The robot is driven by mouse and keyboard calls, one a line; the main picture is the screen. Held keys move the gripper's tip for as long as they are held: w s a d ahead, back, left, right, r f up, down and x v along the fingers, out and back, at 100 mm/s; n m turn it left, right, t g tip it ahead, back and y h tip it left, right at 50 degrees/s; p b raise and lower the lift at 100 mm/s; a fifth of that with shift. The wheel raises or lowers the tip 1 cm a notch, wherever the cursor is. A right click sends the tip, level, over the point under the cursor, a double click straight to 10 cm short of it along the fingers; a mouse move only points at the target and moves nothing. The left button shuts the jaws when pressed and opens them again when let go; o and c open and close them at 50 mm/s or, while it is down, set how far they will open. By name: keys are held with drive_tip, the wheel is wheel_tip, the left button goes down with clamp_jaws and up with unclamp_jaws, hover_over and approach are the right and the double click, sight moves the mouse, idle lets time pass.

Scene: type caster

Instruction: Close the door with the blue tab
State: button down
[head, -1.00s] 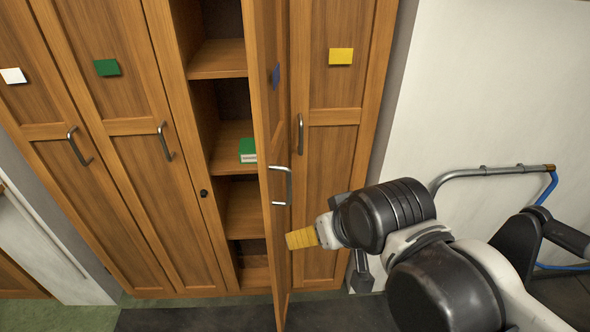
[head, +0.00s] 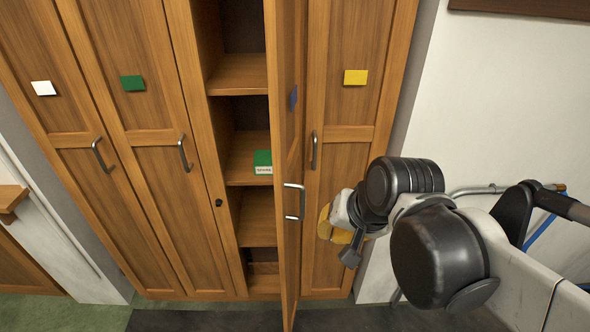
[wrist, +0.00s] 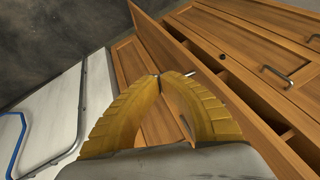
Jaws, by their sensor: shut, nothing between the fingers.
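The door with the blue tab (head: 290,150) stands open, swung out from the cabinet and seen nearly edge-on in the head view. Its blue tab (head: 293,98) shows on the right-hand face, and its metal handle (head: 296,202) is on the door near mid-height. In the wrist view the open door (wrist: 172,52) slants beyond the fingertips. My gripper (head: 330,225) has yellow fingers and is to the right of the door, close to its outer face. In the wrist view its fingertips (wrist: 158,76) meet, with nothing between them. I cannot tell whether it touches the door.
The open compartment has shelves and a green-and-white box (head: 262,162). Closed doors with a white tab (head: 44,88) and a green tab (head: 133,83) are left; one with a yellow tab (head: 355,77) is right. A metal rail with blue tubing (wrist: 15,145) stands right of the cabinet.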

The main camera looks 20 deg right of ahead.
drive_tip(key=w+d+r+m+g+y+p, duration=0.1)
drive_tip(key=w+d+r+m+y+p, duration=0.25)
drive_tip(key=r+m+p, duration=0.45)
drive_tip(key=w+d+r+m+y+p, duration=0.3)
drive_tip(key=w+r+m+p, duration=0.15)
drive_tip(key=m, duration=0.55)
drive_tip(key=b, duration=0.2)
approach(284, 186)
drive_tip(key=x, duration=0.5)
drive_tip(key=shift+d+f, duration=0.15)
drive_tip(key=shift+f, duration=0.4)
drive_tip(key=shift+w+a, duration=0.35)
drive_tip(key=shift+a, duration=0.2)
drive_tip(key=shift+a, duration=0.1)
